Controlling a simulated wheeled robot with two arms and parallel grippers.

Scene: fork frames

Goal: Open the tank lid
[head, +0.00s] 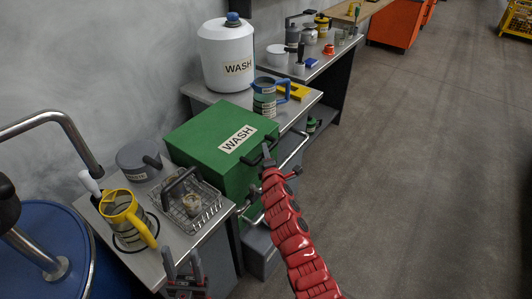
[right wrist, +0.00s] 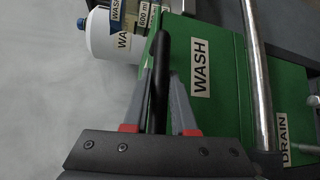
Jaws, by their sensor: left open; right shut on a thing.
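The green tank (head: 205,125) with a WASH label stands on the metal bench in the head view. Its lid, also seen in the right wrist view (right wrist: 215,45), looks flat and closed. A black handle (right wrist: 158,62) is on the lid near its front edge. My right gripper (head: 268,157) is at that edge. In the right wrist view its two fingers (right wrist: 160,85) are shut around the handle. My left gripper (head: 186,275) is open and empty, low at the front of the bench, apart from the tank.
A wire basket (head: 188,206), a yellow-handled jug (head: 124,215) and a grey pot (head: 138,160) stand left of the tank. A white WASH drum (head: 226,58) and a blue-handled jug (head: 265,98) stand behind it. A metal rail (head: 292,158) runs along the front. The floor at right is clear.

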